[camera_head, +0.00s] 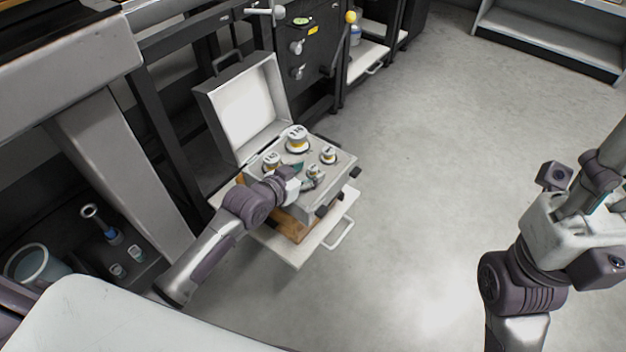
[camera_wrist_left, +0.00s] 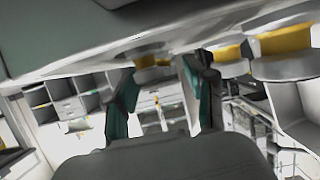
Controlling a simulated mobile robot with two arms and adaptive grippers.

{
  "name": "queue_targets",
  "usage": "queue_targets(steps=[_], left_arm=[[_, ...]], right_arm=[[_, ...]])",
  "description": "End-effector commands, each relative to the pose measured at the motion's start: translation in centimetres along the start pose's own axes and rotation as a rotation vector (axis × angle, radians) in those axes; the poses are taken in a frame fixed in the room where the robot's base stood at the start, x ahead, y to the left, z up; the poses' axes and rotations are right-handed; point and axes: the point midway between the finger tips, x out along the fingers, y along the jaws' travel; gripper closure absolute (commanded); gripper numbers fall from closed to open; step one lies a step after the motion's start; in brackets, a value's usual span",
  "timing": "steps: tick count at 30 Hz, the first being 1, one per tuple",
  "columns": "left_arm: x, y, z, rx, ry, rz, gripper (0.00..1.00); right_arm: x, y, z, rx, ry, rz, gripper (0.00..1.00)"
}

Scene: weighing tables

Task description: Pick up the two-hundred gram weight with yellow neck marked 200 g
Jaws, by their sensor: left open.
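Several white weights with yellow necks stand in an open case (camera_head: 339,165). The largest weight (camera_head: 297,133) is at the back, one weight (camera_head: 271,159) is at the left, one weight (camera_head: 328,154) at the right, and a small weight (camera_head: 313,171) at the front. The labels are too small to tell which reads 200 g. My left gripper (camera_head: 306,178) is open at the case's front, close beside the small weight. In the left wrist view its fingers (camera_wrist_left: 163,95) are apart with no weight between them; yellow-necked weights (camera_wrist_left: 284,42) show above. My right gripper (camera_head: 598,185) is at the right edge, partly cut off.
The case's raised lid (camera_head: 243,105) stands behind the weights. The case sits on a brown board on a white pull-out shelf (camera_head: 336,234) with a handle. A dark frame and cabinets stand behind. A bucket (camera_head: 36,265) is at lower left. The floor at right is clear.

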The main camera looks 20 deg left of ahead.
Motion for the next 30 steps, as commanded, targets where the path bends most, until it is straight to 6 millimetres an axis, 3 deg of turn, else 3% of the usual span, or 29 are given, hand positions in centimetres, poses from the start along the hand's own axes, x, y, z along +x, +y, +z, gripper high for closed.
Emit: queue_targets(steps=[9, 19, 30], left_arm=[[0.68, 0.0, -0.07, 0.001, 0.0, 0.0, 0.45], [0.66, -0.01, -0.05, 0.001, 0.0, 0.0, 0.99], [0.61, -0.02, -0.24, 0.001, 0.002, 0.0, 1.0]], right_arm=[[0.31, -0.04, -0.05, -0.002, 0.013, -0.005, 0.63], [0.3, -0.05, -0.06, -0.002, 0.013, -0.006, 0.63], [0.41, -0.05, -0.08, -0.001, 0.014, -0.006, 0.63]])
